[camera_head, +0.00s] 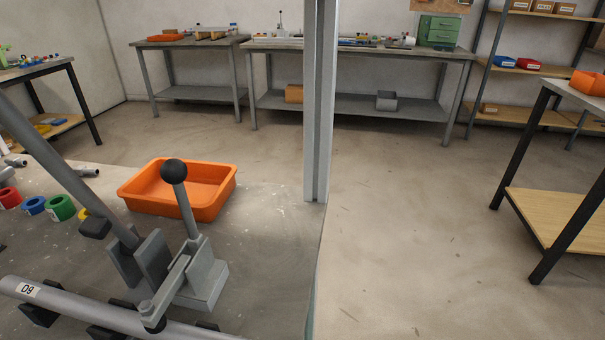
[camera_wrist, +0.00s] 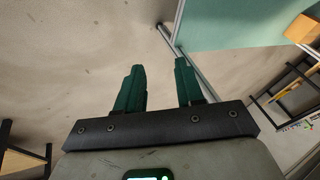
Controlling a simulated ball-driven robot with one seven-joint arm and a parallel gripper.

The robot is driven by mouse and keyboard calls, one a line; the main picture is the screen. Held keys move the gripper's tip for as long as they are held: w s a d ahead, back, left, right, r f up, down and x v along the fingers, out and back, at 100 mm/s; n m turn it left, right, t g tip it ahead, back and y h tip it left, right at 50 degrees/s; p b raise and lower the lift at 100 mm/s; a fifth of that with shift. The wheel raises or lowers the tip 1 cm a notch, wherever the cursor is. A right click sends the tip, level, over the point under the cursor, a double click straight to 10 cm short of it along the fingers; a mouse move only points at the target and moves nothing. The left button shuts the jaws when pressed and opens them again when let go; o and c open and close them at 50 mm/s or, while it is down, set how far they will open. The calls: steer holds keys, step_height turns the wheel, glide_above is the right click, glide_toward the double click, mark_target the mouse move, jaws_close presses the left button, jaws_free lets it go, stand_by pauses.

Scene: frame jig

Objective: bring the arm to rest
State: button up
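My gripper (camera_wrist: 160,88) shows in the wrist view with its two green fingers apart and nothing between them. It is over bare floor, with a teal panel beyond the right finger. No part of my gripper shows in the head view. The frame jig shows at the lower left of the head view: a grey tube (camera_head: 110,315) marked with a label lies across dark supports. A toggle clamp with a black ball knob (camera_head: 173,171) stands upright beside it.
An orange tray (camera_head: 180,207) sits empty on the grey bench (camera_head: 265,240). Red, blue and green rings (camera_head: 62,208) lie at its left. A grey post (camera_head: 320,100) rises at the bench edge. Open floor (camera_head: 430,220) lies right of it, with a wooden-shelf table (camera_head: 550,215) at far right.

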steer(key=s+d+f+m+g+h, duration=0.2)
steer(key=s+d+h, duration=0.3)
steer(key=s, duration=0.5)
step_height(320, 180, up, 20)
steer(key=y+p, duration=0.1)
steer(key=p, duration=1.9)
steer(key=shift+w+d+f, duration=0.25)
steer(key=shift+d, duration=0.1)
